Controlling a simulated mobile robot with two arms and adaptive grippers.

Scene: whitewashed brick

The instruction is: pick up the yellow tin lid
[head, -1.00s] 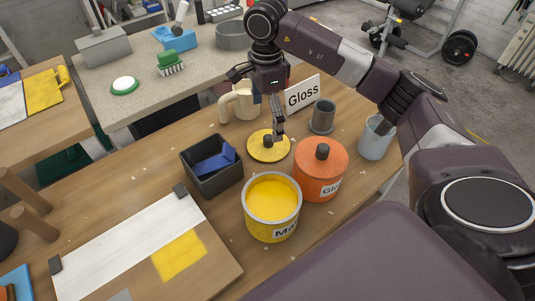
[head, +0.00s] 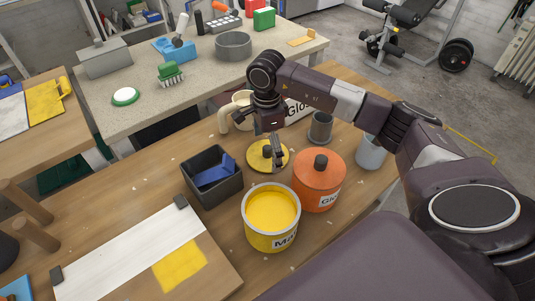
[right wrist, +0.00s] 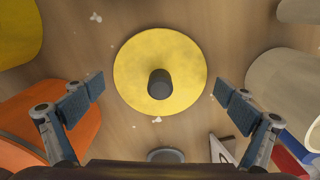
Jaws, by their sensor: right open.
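The yellow tin lid (head: 256,162) lies flat on the wooden table, a round disc with a dark knob (right wrist: 160,84) in its middle. In the right wrist view the whole lid (right wrist: 160,50) shows between the finger pads. My right gripper (head: 270,150) is open and empty, just above the lid in the head view; its fingers (right wrist: 158,103) are spread wide on both sides of the knob, not touching it. The arm partly covers the lid in the head view. My left gripper is not in view.
A painted board (head: 130,252) lies at front left.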

